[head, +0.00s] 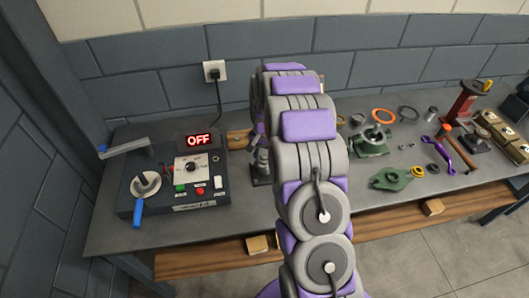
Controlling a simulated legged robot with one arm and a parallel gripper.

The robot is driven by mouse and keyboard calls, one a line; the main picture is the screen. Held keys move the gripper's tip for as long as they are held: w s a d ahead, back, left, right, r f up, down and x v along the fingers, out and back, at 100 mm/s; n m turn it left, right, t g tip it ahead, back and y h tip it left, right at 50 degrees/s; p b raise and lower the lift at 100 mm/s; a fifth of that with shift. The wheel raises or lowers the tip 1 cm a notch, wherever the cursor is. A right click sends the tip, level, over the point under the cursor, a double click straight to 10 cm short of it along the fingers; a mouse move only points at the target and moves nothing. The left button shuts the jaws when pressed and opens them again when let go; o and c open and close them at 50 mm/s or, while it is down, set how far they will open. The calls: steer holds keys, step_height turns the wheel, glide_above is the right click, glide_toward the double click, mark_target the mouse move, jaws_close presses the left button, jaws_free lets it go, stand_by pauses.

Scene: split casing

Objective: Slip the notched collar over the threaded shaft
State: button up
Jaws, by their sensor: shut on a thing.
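The green casing half (371,150) stands on the bench right of my arm. A short metal shaft (375,134) rises upright from it; its thread is too small to make out. My gripper (260,162) shows only in part, left of my arm's upper links, pointing down close over the bench beside the control box. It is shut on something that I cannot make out. I cannot tell which part is the notched collar. An orange ring (383,116) and a dark ring (408,113) lie flat behind the casing.
A control box (174,185) reading OFF, with levers, stands at the left. A flat green part (390,180), a purple wrench (436,155), a red press (464,103) and brass-topped blocks (501,135) lie at the right. My arm hides the middle of the bench.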

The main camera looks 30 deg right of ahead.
steer(key=shift+f, duration=0.4)
steer(key=o, duration=1.1)
steer(key=shift+r, duration=0.15)
steer(key=shift+r+p, duration=1.1)
steer(key=shift+r, duration=2.45)
steer(key=shift+r, duration=0.1)
